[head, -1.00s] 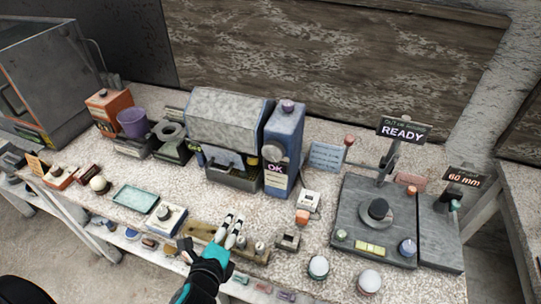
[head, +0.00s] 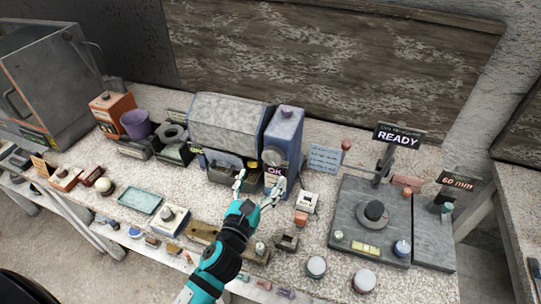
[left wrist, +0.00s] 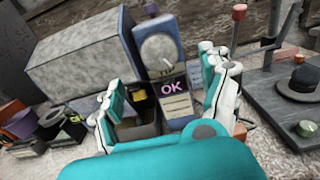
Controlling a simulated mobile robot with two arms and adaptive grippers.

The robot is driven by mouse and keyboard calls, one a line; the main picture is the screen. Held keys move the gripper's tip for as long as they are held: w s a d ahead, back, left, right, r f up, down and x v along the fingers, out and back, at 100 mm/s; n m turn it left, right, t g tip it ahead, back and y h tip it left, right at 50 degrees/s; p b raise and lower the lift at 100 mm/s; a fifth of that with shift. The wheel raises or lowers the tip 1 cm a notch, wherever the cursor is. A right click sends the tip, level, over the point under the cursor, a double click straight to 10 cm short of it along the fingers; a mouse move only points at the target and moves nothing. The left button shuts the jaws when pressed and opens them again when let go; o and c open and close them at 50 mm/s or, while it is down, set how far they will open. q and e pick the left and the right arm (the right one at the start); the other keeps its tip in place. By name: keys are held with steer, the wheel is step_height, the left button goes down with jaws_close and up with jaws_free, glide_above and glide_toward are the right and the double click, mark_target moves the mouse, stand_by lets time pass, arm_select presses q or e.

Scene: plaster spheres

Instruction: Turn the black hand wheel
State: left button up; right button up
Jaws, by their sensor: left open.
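My left gripper (head: 259,184) is open and empty, its two fingers spread in front of the blue column (head: 285,135) with the OK display (head: 274,170). In the left wrist view the fingers stand on either side of that display (left wrist: 173,89). A round grey dial (left wrist: 160,53) is on the column's face above it; it also shows in the head view (head: 271,156). No wheel is plainly black on the column. A black knob-like round piece (head: 374,210) sits on a grey disc at the right; I cannot tell whether it is the hand wheel. My right gripper is out of view.
A grey drum-like housing (head: 228,121) adjoins the column. A grey base plate (head: 345,215) with a READY sign (head: 398,138) stands to the right. A small white-topped block (head: 307,202) and wooden rack (head: 203,231) are close to my arm. A teal tray (head: 140,201) lies left.

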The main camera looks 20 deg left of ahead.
mark_target(271, 160)
arm_select(q)
steer(key=w+p, duration=0.1)
steer(key=w, duration=0.6)
steer(key=shift+w+d, duration=0.15)
steer(key=shift+w, duration=0.15)
steer(key=shift+c, duration=0.4)
steer(key=c, duration=1.1)
